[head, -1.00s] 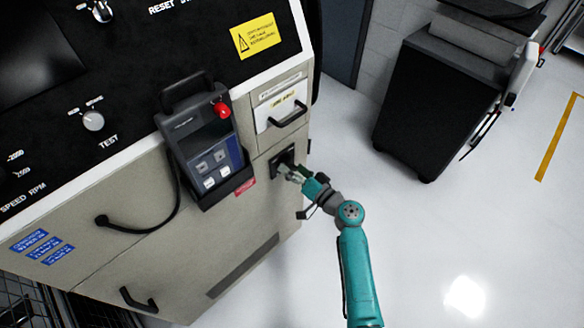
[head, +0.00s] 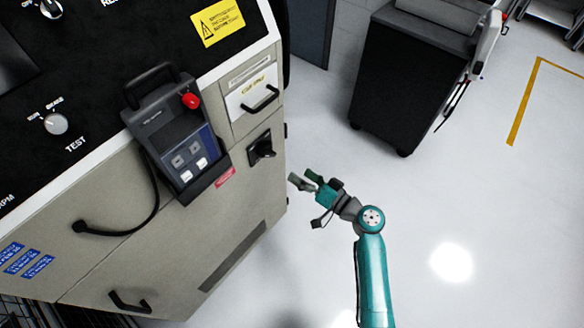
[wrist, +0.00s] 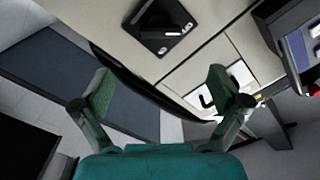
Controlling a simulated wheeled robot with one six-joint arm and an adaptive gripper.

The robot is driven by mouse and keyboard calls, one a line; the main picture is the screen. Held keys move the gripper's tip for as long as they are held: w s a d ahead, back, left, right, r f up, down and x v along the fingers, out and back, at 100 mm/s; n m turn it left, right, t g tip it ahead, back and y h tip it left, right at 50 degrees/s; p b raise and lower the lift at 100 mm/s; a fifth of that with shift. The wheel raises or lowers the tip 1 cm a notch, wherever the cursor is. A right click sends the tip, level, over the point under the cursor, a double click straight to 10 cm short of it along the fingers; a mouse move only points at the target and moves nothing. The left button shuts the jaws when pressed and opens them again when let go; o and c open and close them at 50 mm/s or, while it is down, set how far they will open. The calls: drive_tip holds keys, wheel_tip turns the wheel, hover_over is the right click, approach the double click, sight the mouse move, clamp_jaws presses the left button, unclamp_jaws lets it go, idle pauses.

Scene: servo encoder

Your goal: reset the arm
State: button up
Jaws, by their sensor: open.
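My teal arm reaches up from the lower right in the head view, and my gripper (head: 302,181) is at its end, to the right of the machine cabinet (head: 240,195). The gripper is open and empty, with clear space between it and the cabinet. In the wrist view the two green fingers (wrist: 161,92) are spread wide with nothing between them. A black rotary switch (head: 262,148) on a dark plate sits on the cabinet front, left of and above my gripper. It also shows in the wrist view (wrist: 160,27), beyond the fingers.
A handheld pendant (head: 178,140) with a red button hangs on the cabinet. A drawer with a black handle (head: 260,98) is above the switch. A dark wheeled cart (head: 405,85) stands at the back right. The white floor (head: 450,200) around my arm is clear.

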drive_tip(key=shift+d, duration=0.1)
idle(0.5)
drive_tip(key=s+d+f+m+h, duration=0.3)
drive_tip(key=s+d+f+h, duration=0.2)
drive_tip(key=s+f, duration=0.5)
drive_tip(key=s+d+m+t+h, duration=0.1)
drive_tip(key=s+d+h, duration=0.2)
drive_tip(key=s, duration=0.5)
drive_tip(key=s+d+h, duration=0.3)
drive_tip(key=s+d, duration=0.1)
drive_tip(key=s, duration=0.3)
drive_tip(key=s+d+r+n+t+h, duration=0.1)
drive_tip(key=s+d+r, duration=0.1)
drive_tip(key=s+r, duration=0.7)
drive_tip(key=s+d+r+n+t+h, duration=0.1)
drive_tip(key=s+d+r+h, duration=0.1)
drive_tip(key=s+r, duration=0.6)
drive_tip(key=shift+s+d+r+t, duration=0.4)
drive_tip(key=shift+d+r, duration=0.1)
drive_tip(key=shift+r, duration=0.4)
